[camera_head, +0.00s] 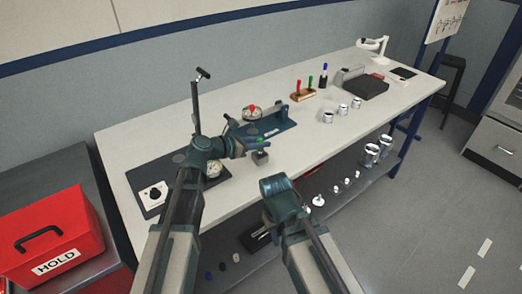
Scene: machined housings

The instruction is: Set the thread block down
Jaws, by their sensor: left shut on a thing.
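My left gripper (256,146) is over the front part of the workbench, shut on a small grey block, which I take to be the thread block (261,158). The block hangs at the fingertips near the bench's front edge. I cannot tell whether it touches the bench top. My right arm ends in a rounded joint in front of the bench; its gripper cannot be made out.
A red HOLD box (50,235) stands left. The bench middle has free room.

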